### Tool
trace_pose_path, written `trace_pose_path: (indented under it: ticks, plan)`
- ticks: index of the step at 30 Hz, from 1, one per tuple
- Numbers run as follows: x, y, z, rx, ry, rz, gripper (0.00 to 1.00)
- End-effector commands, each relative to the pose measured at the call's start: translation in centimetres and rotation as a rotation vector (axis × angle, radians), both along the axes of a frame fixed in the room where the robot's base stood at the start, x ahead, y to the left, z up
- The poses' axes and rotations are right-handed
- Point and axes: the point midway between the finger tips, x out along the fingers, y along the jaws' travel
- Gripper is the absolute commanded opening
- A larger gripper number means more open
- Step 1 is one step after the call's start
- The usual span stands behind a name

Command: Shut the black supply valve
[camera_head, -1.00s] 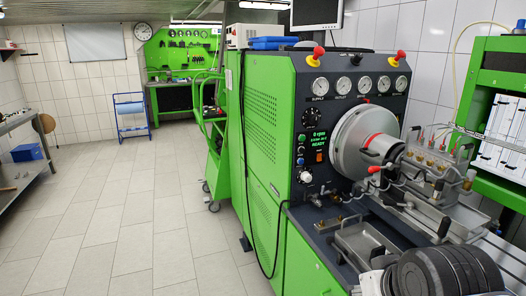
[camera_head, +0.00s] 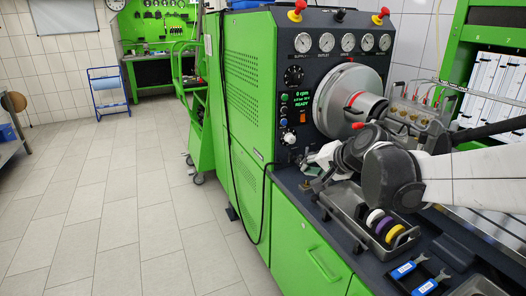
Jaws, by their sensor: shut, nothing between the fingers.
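My gripper (camera_head: 314,160) reaches in from the right at the front of the green and dark test bench (camera_head: 256,100). Its fingers are shut and look empty. The fingertips are beside a small dark valve fitting (camera_head: 309,170) low on the bench front, where the black hose (camera_head: 264,205) ends. I take this fitting to be the black supply valve; it is small and partly hidden by the gripper, so its handle position and any contact cannot be told. A red-tipped lever (camera_head: 358,126) is above and to the right, by the grey chuck (camera_head: 345,95).
A control panel with a lit display (camera_head: 302,105) and several gauges (camera_head: 326,42) stands behind the gripper. A metal tray (camera_head: 350,208) holds white, purple and yellow rings (camera_head: 383,225). Blue-labelled tools (camera_head: 408,270) lie in front. The tiled floor (camera_head: 120,190) at left is open.

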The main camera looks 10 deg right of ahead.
Motion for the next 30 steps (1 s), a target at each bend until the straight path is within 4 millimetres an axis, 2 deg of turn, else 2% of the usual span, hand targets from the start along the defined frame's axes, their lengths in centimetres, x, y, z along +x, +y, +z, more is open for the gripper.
trace_pose_path:
  ticks: [1, 3, 11, 15, 21, 26, 30]
  plan:
    - [1.7, -0.5, -0.9, 0.037, -0.007, -0.019, 0.00]
    - [3.7, -1.1, -1.6, 0.094, -0.017, -0.045, 0.00]
    - [10.9, -4.0, -5.3, 0.306, -0.056, -0.145, 0.00]
    - [14.2, -5.8, -7.8, 0.419, -0.078, -0.194, 0.00]
    - [17.3, -8.0, -10.6, 0.540, -0.100, -0.247, 0.00]
    - [18.3, -8.8, -11.6, 0.582, -0.108, -0.265, 0.00]
    - [19.0, -8.6, -11.8, 0.588, -0.109, -0.266, 0.00]
